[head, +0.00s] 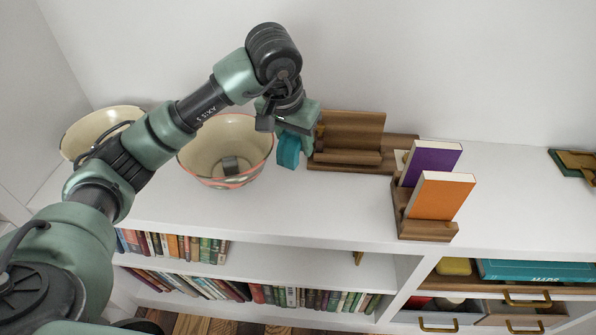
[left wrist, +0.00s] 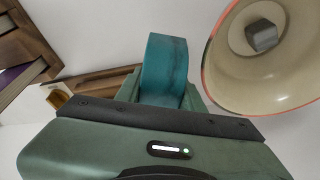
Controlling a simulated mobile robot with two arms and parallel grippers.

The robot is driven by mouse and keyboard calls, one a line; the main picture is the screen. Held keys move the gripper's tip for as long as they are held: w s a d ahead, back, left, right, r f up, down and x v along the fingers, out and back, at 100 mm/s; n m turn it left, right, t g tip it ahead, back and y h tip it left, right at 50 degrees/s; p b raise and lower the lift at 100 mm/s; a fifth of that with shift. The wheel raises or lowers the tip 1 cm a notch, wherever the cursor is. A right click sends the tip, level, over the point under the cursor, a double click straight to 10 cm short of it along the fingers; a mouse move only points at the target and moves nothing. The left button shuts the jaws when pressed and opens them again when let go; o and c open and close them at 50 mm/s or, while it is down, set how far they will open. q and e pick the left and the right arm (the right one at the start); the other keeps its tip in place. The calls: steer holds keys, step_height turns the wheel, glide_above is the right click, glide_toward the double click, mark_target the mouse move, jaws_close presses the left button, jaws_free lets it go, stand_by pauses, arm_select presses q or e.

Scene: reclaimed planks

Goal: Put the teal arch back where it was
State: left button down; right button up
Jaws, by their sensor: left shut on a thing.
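The teal arch (head: 288,151) is held in my left gripper (head: 294,132), between the patterned bowl and the wooden stand. It also shows in the left wrist view (left wrist: 165,68), between the fingers of my left gripper (left wrist: 165,85). My left gripper is shut on it. The upper part of the arch is hidden by the gripper in the head view. I cannot tell whether its lower end touches the white top. My right gripper is in neither view.
A cream bowl with a pink rim (head: 226,180) holds a grey block (head: 230,164) just left of the arch. Another bowl (head: 98,128) is farther left. A wooden stand (head: 350,136) is close on the right. A holder (head: 425,228) carries purple (head: 431,162) and orange (head: 441,196) books.

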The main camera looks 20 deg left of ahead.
arm_select(q)
glide_above(299, 178)
steer(key=f, duration=0.2)
steer(key=s+f, duration=0.1)
steer(key=f, duration=0.1)
steer(key=shift+a+f, duration=0.15)
steer(key=shift+f, duration=0.2)
step_height(299, 178, down, 3)
steer(key=shift+f+b, duration=0.1)
steer(key=shift+b, duration=0.25)
steer(key=shift+f, duration=0.25)
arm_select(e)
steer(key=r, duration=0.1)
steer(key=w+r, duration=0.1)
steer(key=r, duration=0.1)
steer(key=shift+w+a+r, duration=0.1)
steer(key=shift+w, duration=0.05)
arm_select(q)
steer(key=shift+f, duration=0.1)
steer(key=c, duration=1.2)
jaws_free()
steer(key=shift+f, duration=0.1)
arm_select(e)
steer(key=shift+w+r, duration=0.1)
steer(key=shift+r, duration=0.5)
arm_select(q)
steer(key=shift+o, duration=0.2)
